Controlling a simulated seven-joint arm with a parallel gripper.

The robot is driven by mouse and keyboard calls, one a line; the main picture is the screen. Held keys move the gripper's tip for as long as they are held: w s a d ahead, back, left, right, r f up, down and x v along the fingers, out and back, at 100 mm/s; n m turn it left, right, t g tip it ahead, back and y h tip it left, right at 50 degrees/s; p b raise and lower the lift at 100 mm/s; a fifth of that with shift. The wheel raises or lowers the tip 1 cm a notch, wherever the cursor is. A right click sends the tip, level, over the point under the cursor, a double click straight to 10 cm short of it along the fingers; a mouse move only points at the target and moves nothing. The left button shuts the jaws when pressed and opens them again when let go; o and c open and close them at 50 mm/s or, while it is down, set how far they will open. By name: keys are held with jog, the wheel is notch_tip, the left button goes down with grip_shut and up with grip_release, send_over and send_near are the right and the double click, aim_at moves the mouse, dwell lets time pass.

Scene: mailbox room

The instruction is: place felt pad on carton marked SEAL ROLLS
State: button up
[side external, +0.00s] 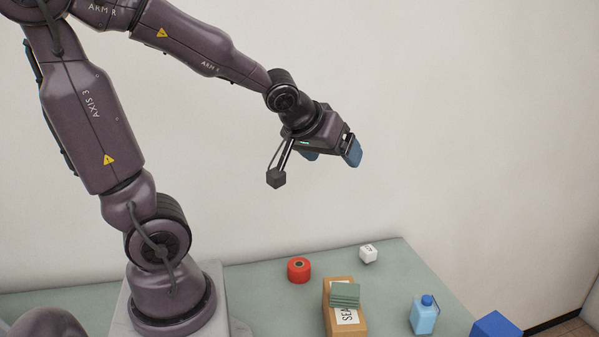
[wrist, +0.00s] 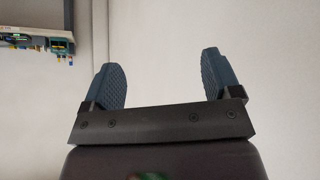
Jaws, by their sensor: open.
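Only the letters "SEA" show on the label. The felt pad (side external: 345,291), green and layered-looking, lies flat on top of the carton and covers part of the label. My gripper (side external: 333,154) is high above the table, up and to the left of the carton in the side view, well apart from it. In the wrist view its two blue ridged fingers (wrist: 160,82) are spread wide with nothing between them. Carton and pad are not in the wrist view.
A red roll-shaped object (side external: 299,270) and a small white cube (side external: 368,253) stand behind the carton. A light-blue bottle (side external: 424,315) and a blue box (side external: 496,327) are to its right. The green table (side external: 235,285) is bare toward the left.

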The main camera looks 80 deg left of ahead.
jog(key=s+d+r+m+g+h, duration=0.2)
jog(key=s+d+m+h, duration=0.2)
jog(key=s+d+m, duration=0.4)
jog(key=s+d, duration=0.1)
jog(key=d, duration=0.3)
jog(key=shift+d+r, duration=0.3)
jog(key=shift+d, duration=0.1)
